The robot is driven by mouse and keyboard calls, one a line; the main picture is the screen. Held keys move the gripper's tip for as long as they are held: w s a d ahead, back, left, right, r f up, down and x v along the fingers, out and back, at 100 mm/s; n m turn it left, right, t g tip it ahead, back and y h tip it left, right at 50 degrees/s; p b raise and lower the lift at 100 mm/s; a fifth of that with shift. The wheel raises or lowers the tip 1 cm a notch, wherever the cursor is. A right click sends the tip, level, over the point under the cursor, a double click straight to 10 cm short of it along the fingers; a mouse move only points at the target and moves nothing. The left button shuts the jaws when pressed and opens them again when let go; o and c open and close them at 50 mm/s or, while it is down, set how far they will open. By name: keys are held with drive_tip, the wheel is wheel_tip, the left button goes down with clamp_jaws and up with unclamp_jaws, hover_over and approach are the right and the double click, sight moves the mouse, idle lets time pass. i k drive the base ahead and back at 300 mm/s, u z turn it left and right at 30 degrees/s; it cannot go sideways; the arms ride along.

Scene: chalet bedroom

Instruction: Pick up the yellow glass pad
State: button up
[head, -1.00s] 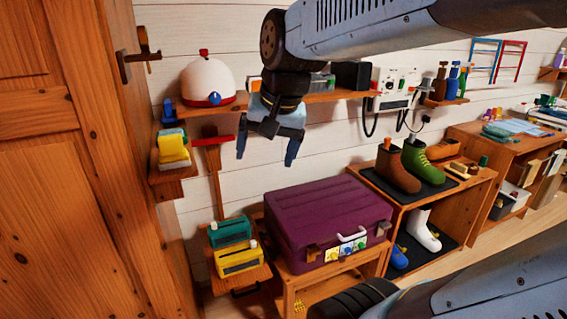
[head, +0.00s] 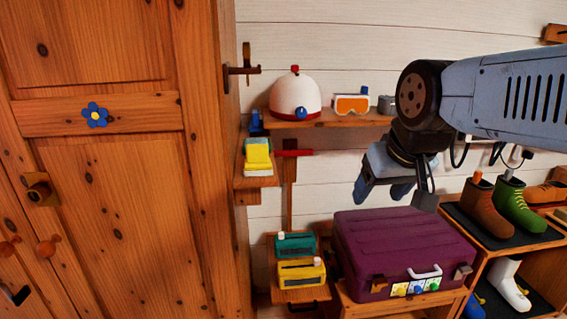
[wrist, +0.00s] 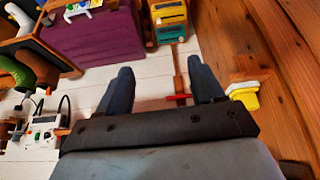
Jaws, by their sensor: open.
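The yellow pad (head: 257,155) rests on a small wooden corner shelf (head: 258,181) beside the door, with more pieces stacked around it. It also shows in the wrist view (wrist: 243,98), to the right of my gripper, partly white on top. My gripper (head: 382,190) is open and empty, in the air above the purple suitcase and well to the right of the pad. In the wrist view its two fingers (wrist: 160,70) are spread apart, with nothing between them but a background of wall and a red-headed tool.
A long shelf (head: 332,121) holds a white dome-shaped helmet (head: 296,96) and orange goggles (head: 352,104). A red-topped wooden-handled tool (head: 290,172) hangs beside the pad's shelf. Below are green and yellow boxes (head: 301,272) and the purple suitcase (head: 396,250). The door (head: 105,200) stands left.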

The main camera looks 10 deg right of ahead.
sight(258, 162)
drive_tip(key=z, duration=0.75)
drive_tip(key=i, duration=0.15)
drive_tip(key=z, duration=1.75)
drive_tip(key=i, duration=0.6)
drive_tip(key=u, duration=2.55)
